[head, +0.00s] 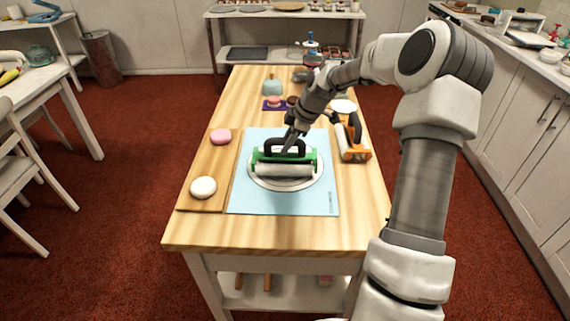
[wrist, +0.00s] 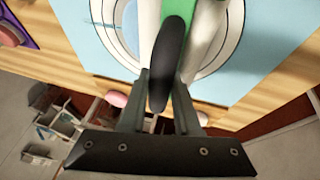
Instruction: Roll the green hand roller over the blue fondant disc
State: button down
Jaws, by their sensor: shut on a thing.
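The green hand roller (head: 270,156) has a black handle and a white cylinder. It lies over the round white turntable (head: 318,185) in the middle of a light blue mat. My gripper (head: 291,140) is above it, shut on the black handle, which also shows between the fingers of my gripper (wrist: 163,84) in the wrist view. A blue patch, apparently the blue fondant disc (wrist: 131,27), shows beside the white cylinder in the wrist view. The rest of it is hidden by the roller. I cannot tell whether the cylinder touches the disc.
A wooden board (head: 209,163) at the left bears a pink piece (head: 221,136) and a white piece (head: 203,187). An orange roller (head: 355,154) with a dark handle stands right of the light blue mat (head: 285,204). Small items stand farther back. The table's front is clear.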

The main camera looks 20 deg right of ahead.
jog(key=shift+s+f, duration=0.15)
jog(key=shift+f, duration=0.1)
jog(key=shift+w+d, duration=0.15)
jog(key=shift+w, duration=0.45)
jog(key=shift+w+d+p, duration=0.25)
jog(key=shift+w+p, duration=0.1)
jog(key=shift+w, duration=0.25)
jog(key=shift+w+d+p, duration=0.25)
jog(key=shift+w+d, duration=0.05)
jog(key=shift+w, duration=0.35)
jog(key=shift+w+d+p, duration=0.2)
jog(key=shift+w+d, duration=0.05)
jog(key=shift+w, duration=0.35)
jog(key=shift+s+a+b, duration=0.25)
jog(key=shift+s+a, duration=0.05)
jog(key=shift+s, duration=0.35)
jog(key=shift+s+a+b, duration=0.25)
jog(key=shift+s, duration=0.4)
